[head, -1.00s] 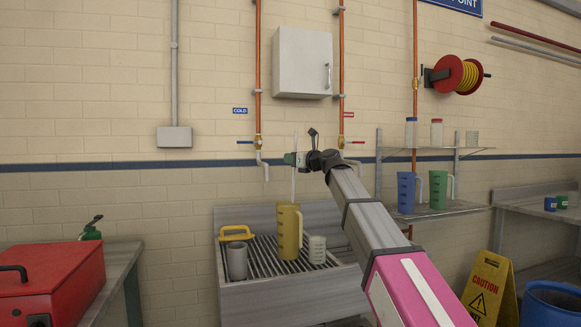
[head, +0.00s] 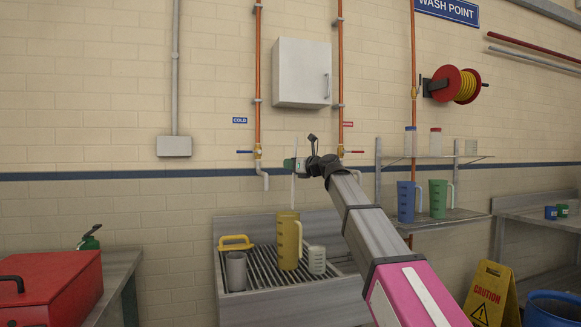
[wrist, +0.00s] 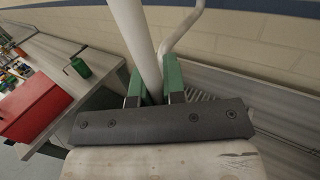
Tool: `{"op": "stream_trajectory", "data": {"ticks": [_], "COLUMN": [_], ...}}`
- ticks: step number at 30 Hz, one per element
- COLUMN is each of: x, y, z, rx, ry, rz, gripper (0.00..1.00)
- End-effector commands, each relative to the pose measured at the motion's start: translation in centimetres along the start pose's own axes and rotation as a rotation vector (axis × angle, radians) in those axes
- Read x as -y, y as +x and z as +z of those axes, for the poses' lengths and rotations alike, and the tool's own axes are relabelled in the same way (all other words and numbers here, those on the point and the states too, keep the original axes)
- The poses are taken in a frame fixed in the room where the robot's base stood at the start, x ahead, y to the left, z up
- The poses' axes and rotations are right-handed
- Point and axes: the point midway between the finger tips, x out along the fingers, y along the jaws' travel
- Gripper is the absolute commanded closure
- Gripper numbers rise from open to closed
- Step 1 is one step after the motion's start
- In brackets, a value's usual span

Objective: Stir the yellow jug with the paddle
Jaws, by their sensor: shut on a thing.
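The yellow jug (head: 288,245) stands upright on the slatted drainer of the sink unit, its handle to the right. My gripper (head: 293,164) is above the jug, its green fingers (wrist: 174,82) shut on the white shaft of the paddle (head: 293,188). The shaft hangs nearly upright and runs down to the jug's mouth. I cannot tell how far its lower end is inside, as the jug's wall hides it. In the wrist view the shaft (wrist: 135,40) passes between the fingers; the jug is hidden there.
A grey beaker (head: 236,270) and a yellow-handled thing (head: 236,242) are left of the jug, a white cup (head: 317,260) close right. Taps and pipes (head: 258,153) are on the wall behind. Blue (head: 406,202) and green (head: 438,198) jugs stand on the right shelf.

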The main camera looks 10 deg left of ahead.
Motion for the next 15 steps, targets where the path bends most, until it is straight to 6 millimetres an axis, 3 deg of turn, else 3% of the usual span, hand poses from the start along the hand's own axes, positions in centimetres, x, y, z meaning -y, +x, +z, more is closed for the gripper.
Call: {"op": "stream_trajectory", "data": {"ticks": [15], "x": [0.0], "y": [0.2], "z": [4.4], "rx": [0.001], "ry": [-0.002], "rz": [0.0], "gripper": [1.0]}}
